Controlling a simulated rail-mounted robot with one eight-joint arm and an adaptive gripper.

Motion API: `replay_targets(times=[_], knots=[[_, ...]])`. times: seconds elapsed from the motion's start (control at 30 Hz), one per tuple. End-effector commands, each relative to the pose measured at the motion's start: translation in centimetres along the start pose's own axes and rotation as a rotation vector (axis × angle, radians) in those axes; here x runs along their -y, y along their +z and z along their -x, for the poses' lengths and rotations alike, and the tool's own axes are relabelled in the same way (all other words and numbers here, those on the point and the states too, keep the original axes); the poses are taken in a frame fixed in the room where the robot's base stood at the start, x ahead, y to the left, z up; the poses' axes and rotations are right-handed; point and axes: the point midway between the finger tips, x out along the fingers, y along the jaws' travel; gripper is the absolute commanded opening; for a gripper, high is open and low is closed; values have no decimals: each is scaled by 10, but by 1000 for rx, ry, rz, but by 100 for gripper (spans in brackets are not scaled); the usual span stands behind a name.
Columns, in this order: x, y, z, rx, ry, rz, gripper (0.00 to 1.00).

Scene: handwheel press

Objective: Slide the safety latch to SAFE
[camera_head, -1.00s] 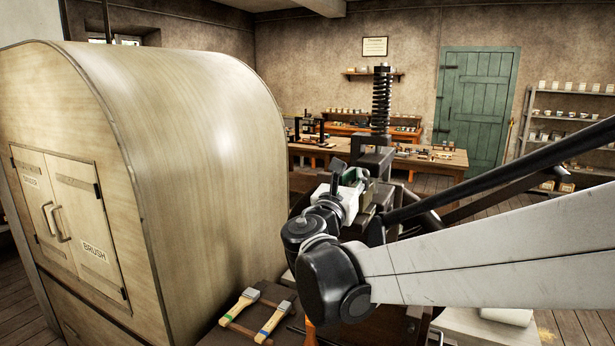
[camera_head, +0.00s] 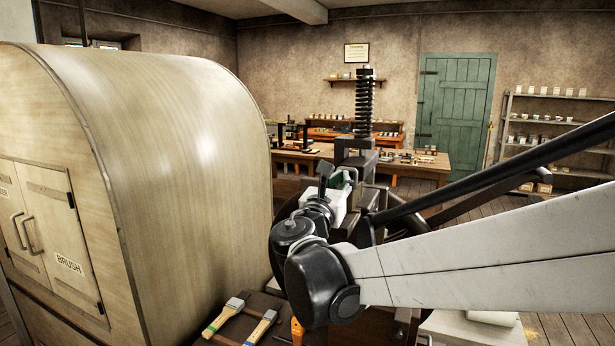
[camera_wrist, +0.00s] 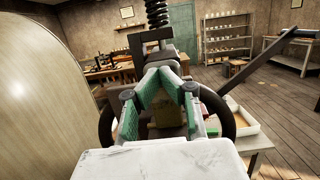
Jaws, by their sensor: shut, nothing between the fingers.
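The press stands ahead of me, with its black coiled screw (camera_head: 364,100) rising above a grey block (camera_head: 355,150). In the wrist view the screw (camera_wrist: 157,12) is straight beyond my gripper (camera_wrist: 163,68). The green fingers come together at their tips and hold nothing. A dark handwheel rim (camera_wrist: 222,108) shows on both sides behind the fingers. In the head view my gripper (camera_head: 346,178) is in front of the press, its tips largely hidden by its own body. I cannot make out the safety latch or its position; my gripper covers much of the press front.
A large rounded wooden cabinet (camera_head: 180,130) stands close on the left. Brushes (camera_head: 262,326) lie on a dark surface below my arm. A workbench (camera_head: 430,165), a green door (camera_head: 455,110) and shelves (camera_head: 550,120) are at the back. A pale tray (camera_wrist: 242,118) is right of the press.

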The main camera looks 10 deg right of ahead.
Motion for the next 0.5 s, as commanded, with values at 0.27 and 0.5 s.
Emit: replay_targets(times=[0.27, 0.5], knots=[[1, -1, 60, 0, 1, -1, 0], [1, -1, 100, 0, 0, 0, 0]])
